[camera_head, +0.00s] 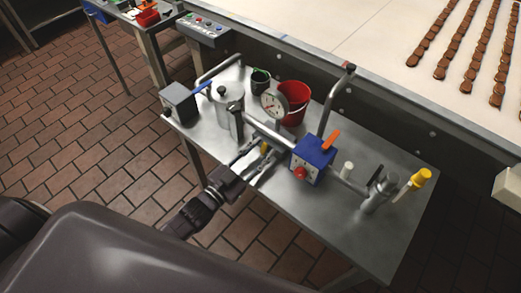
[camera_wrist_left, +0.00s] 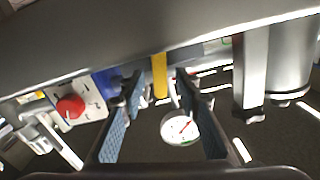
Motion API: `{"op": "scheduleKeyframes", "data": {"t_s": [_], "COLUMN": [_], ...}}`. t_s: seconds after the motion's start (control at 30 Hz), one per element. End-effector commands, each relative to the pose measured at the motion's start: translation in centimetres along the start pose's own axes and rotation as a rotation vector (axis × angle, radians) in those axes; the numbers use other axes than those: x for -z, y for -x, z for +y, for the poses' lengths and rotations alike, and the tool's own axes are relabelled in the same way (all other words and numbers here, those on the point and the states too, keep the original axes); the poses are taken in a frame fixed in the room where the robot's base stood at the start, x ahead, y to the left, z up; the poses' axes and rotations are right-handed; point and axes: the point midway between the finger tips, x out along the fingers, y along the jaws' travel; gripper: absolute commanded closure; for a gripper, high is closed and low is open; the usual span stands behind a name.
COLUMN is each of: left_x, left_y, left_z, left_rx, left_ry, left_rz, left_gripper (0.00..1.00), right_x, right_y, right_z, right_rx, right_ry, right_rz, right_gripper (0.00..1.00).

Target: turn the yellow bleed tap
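A small yellow tap handle (camera_head: 264,148) hangs below the horizontal pipe (camera_head: 268,130), left of the blue valve box. In the left wrist view the yellow handle (camera_wrist_left: 159,75) stands between my two fingers, with a gap visible on each side. My left gripper (camera_head: 257,157) is open around it, and its spread fingers (camera_wrist_left: 160,88) also show in the wrist view. I cannot tell from the pictures which yellow part is named the bleed tap. My right gripper is out of view.
The steel bench (camera_head: 335,228) also carries a blue box (camera_head: 313,158) with a red knob and orange lever, a round gauge (camera_head: 273,103), a red bucket (camera_head: 295,96) and a metal canister (camera_head: 219,112). A conveyor (camera_head: 350,35) with brown biscuits runs behind.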

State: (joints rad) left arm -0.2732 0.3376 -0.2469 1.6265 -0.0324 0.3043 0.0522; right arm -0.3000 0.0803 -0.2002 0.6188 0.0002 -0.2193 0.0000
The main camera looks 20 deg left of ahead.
Motion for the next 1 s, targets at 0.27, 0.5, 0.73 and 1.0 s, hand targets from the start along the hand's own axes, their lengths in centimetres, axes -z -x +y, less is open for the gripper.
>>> {"op": "scheduleKeyframes", "data": {"t_s": [0.27,0.5,0.73,1.0], "left_x": [-0.2,-0.2,-0.1,0.0], "left_y": [3.4,8.4,11.4,12.0], "left_z": [0.1,0.1,0.0,0.0], "left_rx": [-0.001,-0.001,0.0,0.0], "left_ry": [0.001,0.001,0.0,-0.001], "left_rz": [-0.005,-0.005,-0.002,0.0], "left_gripper": [0.7,0.7,0.7,0.7], "right_x": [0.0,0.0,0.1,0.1], "right_y": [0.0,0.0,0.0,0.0], "right_z": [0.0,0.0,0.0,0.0], "right_rx": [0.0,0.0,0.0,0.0], "right_ry": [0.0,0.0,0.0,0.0], "right_rz": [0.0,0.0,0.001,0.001], "right_gripper": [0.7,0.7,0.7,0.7]}}
